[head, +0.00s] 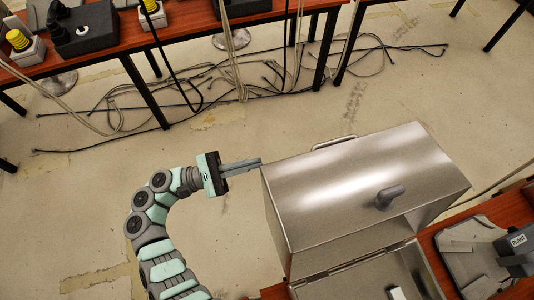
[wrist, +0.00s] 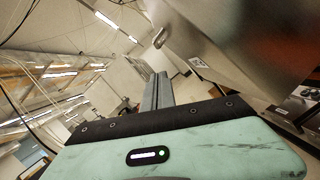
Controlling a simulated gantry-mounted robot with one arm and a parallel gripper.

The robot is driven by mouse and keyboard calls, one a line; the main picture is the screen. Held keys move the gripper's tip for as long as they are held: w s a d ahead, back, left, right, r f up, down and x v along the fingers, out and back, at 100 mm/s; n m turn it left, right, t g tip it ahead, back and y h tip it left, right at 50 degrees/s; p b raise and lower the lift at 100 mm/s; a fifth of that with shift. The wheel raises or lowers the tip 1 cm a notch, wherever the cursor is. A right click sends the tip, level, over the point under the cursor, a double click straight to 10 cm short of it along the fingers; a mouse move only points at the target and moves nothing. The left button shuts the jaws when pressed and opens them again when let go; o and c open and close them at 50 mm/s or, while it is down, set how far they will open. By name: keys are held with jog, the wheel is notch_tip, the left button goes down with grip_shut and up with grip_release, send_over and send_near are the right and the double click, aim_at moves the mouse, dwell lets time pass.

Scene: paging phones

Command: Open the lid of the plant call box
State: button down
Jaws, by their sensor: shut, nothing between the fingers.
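A large brushed-metal lid or cover (head: 340,185) is raised at a slant above a metal box body (head: 345,283), with a dark gap between them on the right.
A grey device with a "PLANT" label (head: 517,240) stands on the red-brown table (head: 445,250) at the right. Another table (head: 190,38) with dark boxes and yellow-topped units is at the back. Loose cables (head: 220,85) lie on the floor below it. The floor left of the cover is clear.

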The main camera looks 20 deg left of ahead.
jog(key=p, duration=0.2)
send_near(320, 146)
notch_tip(320, 146, down, 3)
jog(key=w+d, duration=0.1)
jog(key=w, duration=0.2)
jog(key=d+r+p, duration=0.1)
jog(key=d+r, duration=0.1)
jog(key=r, duration=0.1)
jog(key=shift+s+d, duration=0.1)
jog(key=shift+d, duration=0.2)
jog(key=shift+a+f, duration=0.1)
jog(key=shift+f, duration=0.05)
